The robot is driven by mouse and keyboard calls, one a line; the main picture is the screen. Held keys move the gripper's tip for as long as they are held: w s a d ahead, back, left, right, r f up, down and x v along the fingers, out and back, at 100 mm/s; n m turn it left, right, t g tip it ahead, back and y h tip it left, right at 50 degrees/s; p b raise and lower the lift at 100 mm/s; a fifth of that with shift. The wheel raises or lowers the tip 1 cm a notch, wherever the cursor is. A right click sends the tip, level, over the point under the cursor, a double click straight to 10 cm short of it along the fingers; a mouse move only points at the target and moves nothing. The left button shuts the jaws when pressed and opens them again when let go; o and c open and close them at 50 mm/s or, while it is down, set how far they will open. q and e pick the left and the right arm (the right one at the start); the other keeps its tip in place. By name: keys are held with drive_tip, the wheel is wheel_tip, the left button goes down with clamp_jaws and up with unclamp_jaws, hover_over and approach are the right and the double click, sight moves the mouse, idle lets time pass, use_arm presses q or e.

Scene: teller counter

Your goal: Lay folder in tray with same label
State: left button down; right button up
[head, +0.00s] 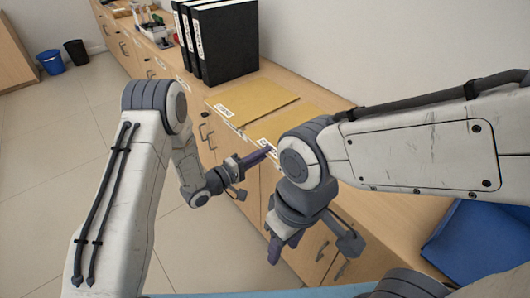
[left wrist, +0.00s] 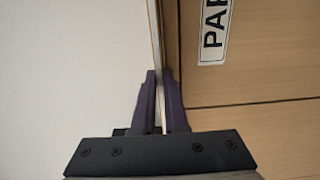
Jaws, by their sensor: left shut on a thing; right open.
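Two tan folders lie on the wooden counter in the head view. The farther folder (head: 258,98) has a white label at its front left corner. The nearer folder (head: 292,120) also has a label at its front corner and is partly hidden by my right arm. My left gripper (head: 268,152) is at the nearer folder's front edge, shut on it. In the left wrist view the fingers (left wrist: 161,80) close on a thin pale edge (left wrist: 156,30), seen edge-on. My right gripper (head: 312,248) is open and empty, pointing down in front of the counter. I cannot make out a tray for certain.
Black binders (head: 228,42) stand beyond the folders. A blue flat object (head: 485,240) lies at the lower right. A label starting "PA" (left wrist: 214,30) is on a wooden front. Blue (head: 50,62) and black (head: 76,52) bins stand on the otherwise clear floor.

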use_arm(q)
drive_tip(key=shift+r, duration=0.1)
wheel_tip(320, 180, up, 2)
drive_tip(key=shift+r+p, duration=0.2)
drive_tip(key=shift+p, duration=0.9)
drive_tip(key=s+a+r+p, duration=0.5)
drive_tip(key=s+a, duration=0.3)
drive_tip(key=a, duration=0.3)
drive_tip(key=shift+s+a+p, duration=0.15)
drive_tip(key=shift+a+p, duration=0.05)
drive_tip(key=shift+p, duration=0.35)
